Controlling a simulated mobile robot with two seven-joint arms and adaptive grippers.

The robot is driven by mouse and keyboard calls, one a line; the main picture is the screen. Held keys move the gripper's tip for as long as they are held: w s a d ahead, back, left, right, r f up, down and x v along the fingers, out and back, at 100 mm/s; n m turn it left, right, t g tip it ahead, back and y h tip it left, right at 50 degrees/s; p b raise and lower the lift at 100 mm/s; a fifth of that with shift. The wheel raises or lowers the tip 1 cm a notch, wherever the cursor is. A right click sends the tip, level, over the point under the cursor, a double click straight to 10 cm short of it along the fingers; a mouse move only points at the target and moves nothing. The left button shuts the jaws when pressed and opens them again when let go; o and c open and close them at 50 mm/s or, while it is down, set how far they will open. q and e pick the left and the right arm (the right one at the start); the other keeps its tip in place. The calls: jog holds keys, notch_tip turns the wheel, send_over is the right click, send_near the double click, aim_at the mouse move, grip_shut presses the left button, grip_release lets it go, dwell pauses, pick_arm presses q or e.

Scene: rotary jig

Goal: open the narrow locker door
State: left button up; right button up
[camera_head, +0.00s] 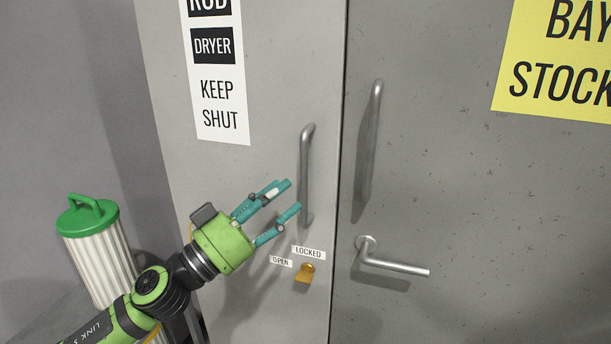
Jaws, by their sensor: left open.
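The narrow locker door (272,110) is the light grey panel on the left, and it looks closed against the wider door. It bears a vertical metal bar handle (306,165) near its right edge. Below the handle is a brass turn latch (305,272), with a "LOCKED" label (308,253) above it and an "OPEN" label (281,262) to its left. I cannot tell for sure which label the latch points to. My left gripper (293,196) is open and empty, its fingertips just left of the handle's lower half. It does not grip the handle. My right gripper is not in view.
A wider grey door (450,190) stands to the right, with its own vertical bar (371,140), a lever handle (395,265) and a yellow sign (560,60). A ribbed bin with a green lid (88,216) stands at left, close to my left arm.

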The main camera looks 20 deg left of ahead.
aim_at(303, 178)
pick_arm(q)
jog(key=p+x, duration=0.3)
jog(key=x, duration=0.2)
jog(key=shift+w+a+r, duration=0.1)
jog(key=shift+r, duration=0.1)
jog(key=shift+w+d, duration=0.4)
jog(key=shift+w, duration=0.15)
grip_shut()
